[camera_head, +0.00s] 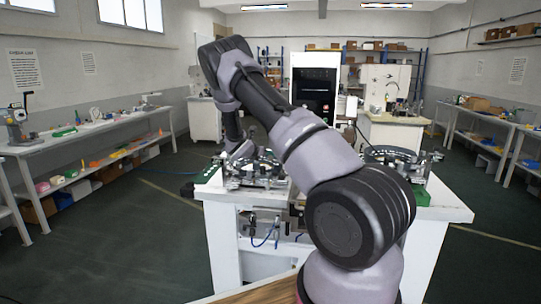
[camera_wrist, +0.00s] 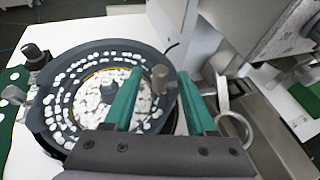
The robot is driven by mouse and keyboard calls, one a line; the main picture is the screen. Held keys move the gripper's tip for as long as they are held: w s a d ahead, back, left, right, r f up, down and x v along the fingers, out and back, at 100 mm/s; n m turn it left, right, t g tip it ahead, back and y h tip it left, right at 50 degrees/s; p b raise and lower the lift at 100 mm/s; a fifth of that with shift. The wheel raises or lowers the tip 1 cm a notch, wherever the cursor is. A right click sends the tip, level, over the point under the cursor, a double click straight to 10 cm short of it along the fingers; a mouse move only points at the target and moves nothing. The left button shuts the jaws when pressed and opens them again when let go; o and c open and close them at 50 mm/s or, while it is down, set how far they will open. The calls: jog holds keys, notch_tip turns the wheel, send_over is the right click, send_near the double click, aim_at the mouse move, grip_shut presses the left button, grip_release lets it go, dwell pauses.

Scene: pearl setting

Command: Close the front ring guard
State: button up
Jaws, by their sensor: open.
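In the wrist view my gripper (camera_wrist: 160,74) is open, its two green fingers spread above a dark round bowl (camera_wrist: 45,92) of small white pearls. A short grey metal post (camera_wrist: 160,80) shows between the fingers; I cannot tell whether they touch it. A metal hoop (camera_wrist: 244,124) stands to the right of the fingers, apart from them. I cannot tell for sure whether this hoop is the front ring guard. In the head view my arm reaches to a metal device (camera_head: 262,178) on the left of the white table (camera_head: 445,206); my gripper is not clearly visible there.
A second device with a dark ring (camera_head: 385,152) stands on the right of the table, partly behind my arm. Black knobs (camera_wrist: 33,53) sit left of the bowl. A grey housing (camera_wrist: 265,30) rises at the upper right in the wrist view. Workbenches line both walls.

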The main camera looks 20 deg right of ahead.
jog(key=shift+x, duration=1.65)
grip_shut()
